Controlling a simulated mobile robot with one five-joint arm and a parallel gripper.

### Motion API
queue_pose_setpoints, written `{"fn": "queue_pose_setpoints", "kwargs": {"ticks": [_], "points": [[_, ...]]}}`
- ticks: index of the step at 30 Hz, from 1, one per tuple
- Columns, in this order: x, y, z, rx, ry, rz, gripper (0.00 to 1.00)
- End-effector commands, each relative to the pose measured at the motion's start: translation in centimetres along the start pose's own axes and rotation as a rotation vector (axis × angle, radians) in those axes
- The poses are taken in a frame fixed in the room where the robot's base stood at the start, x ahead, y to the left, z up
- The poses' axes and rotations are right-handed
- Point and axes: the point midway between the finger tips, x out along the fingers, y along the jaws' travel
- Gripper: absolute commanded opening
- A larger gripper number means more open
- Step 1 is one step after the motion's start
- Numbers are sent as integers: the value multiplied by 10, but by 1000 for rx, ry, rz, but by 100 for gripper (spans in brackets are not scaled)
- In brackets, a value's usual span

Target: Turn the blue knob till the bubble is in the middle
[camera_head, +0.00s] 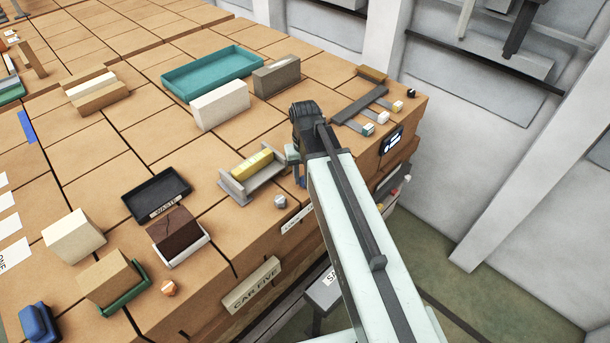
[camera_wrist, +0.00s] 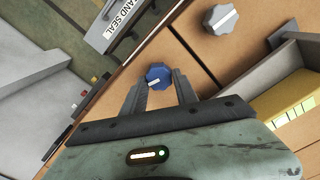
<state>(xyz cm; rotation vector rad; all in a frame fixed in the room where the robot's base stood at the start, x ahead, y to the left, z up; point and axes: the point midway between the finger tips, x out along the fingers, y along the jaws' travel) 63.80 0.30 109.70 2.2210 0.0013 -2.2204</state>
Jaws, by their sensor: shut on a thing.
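The blue knob (camera_wrist: 158,76) sits between the two fingers of my gripper (camera_wrist: 159,80) in the wrist view, with a white mark on its face. My gripper is shut on it. In the head view my arm hides most of the knob, and only a bit of blue (camera_head: 301,182) shows beside it. A yellow block with pale marked segments (camera_head: 252,163) lies in a grey cradle (camera_head: 233,190) left of my arm. It also shows at the right of the wrist view (camera_wrist: 298,116). I cannot make out a bubble.
A grey knob (camera_head: 280,201) with a white mark stands near the bench edge, close to the cradle. A black tray (camera_head: 131,204), a dark brown block (camera_head: 172,229) and a "CAR FIVE" sign (camera_head: 252,284) are further left. A teal tray (camera_head: 174,84) lies behind.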

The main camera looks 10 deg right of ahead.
Motion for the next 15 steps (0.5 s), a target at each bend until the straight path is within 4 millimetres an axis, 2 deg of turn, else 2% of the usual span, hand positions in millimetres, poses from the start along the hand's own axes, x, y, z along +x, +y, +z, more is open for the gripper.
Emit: {"fn": "queue_pose_setpoints", "kwargs": {"ticks": [6, 15], "points": [[0, 0, 1, -124, -2, 1, 0], [0, 0, 1, -210, -2, 1, 0]]}}
